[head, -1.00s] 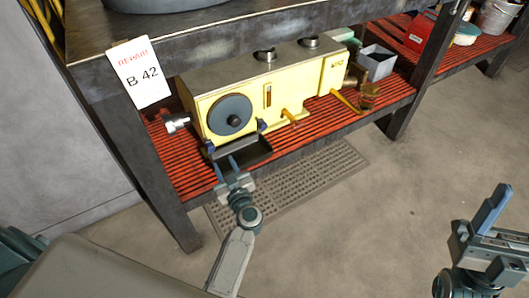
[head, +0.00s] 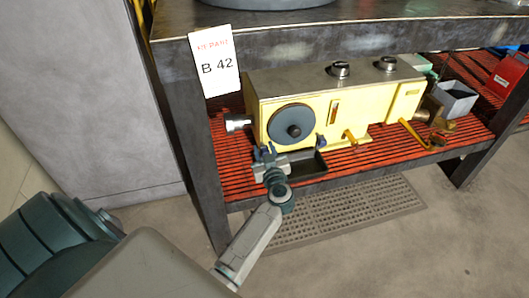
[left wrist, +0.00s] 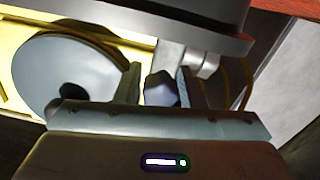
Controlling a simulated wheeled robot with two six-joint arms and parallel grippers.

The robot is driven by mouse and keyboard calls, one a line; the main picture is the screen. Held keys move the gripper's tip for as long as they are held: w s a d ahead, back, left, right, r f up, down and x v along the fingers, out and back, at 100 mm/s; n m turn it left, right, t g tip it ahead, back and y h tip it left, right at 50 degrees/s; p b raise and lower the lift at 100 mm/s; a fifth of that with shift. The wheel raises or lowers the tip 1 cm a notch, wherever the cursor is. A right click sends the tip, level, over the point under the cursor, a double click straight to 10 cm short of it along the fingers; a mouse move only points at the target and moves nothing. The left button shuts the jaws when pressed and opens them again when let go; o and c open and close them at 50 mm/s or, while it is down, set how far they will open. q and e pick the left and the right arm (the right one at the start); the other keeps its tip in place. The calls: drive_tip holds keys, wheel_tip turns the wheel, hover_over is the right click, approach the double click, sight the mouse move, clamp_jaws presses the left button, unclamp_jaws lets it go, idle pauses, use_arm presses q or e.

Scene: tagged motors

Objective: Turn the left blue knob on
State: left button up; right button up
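The left blue knob (left wrist: 160,89) shows in the left wrist view, between the two fingers of my left gripper (left wrist: 160,86). The fingers stand apart on either side of it, with a visible gap on the left. In the head view my left gripper (head: 265,151) is at the lower front of the yellow machine (head: 376,112), below the grey disc (head: 291,125), and the left knob is hard to tell from the fingers there. A second blue knob (head: 321,142) sits to the right of the disc. My right gripper is out of view.
The machine stands on a red slatted shelf (head: 235,180) under a metal bench. A dark tray (head: 308,165) lies in front of it, right of my gripper. A metal fitting (head: 237,122) sticks out at the left. A "B 42" tag (head: 216,65) hangs above. A bench leg (head: 195,150) is left.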

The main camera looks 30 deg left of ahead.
use_arm(q)
drive_tip(key=shift+c, duration=0.3)
drive_tip(key=c, duration=0.7)
drive_tip(key=shift+o, duration=0.2)
